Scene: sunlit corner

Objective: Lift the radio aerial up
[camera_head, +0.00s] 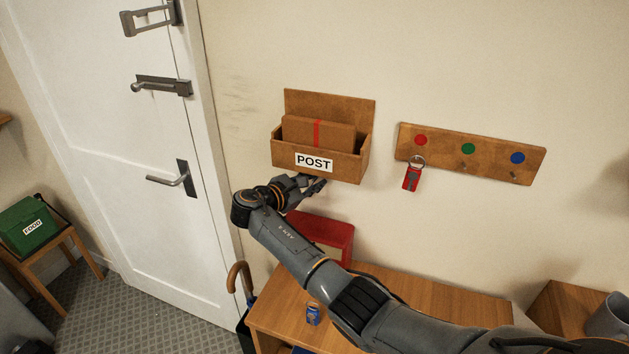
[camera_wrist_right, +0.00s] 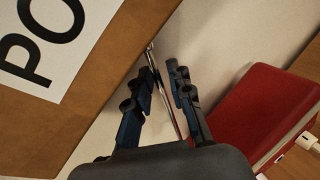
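The radio is a red box (camera_head: 325,235) on the wooden bench below the post box; its red body also shows in the right wrist view (camera_wrist_right: 265,112). The aerial is a thin silvery rod (camera_wrist_right: 164,88) in the right wrist view, and its lower end is hidden by my gripper. My right gripper (camera_head: 316,186) is just under the post box, above the radio. In the right wrist view its two fingers (camera_wrist_right: 160,85) stand apart, with the aerial in the gap between them. I cannot make out the aerial in the head view. My left gripper is not in view.
The wooden post box (camera_head: 345,168) with a parcel (camera_head: 337,135) hangs on the wall close to my right fingers. A key rack (camera_head: 490,155) with a red-tagged key (camera_head: 411,178) is to its right.

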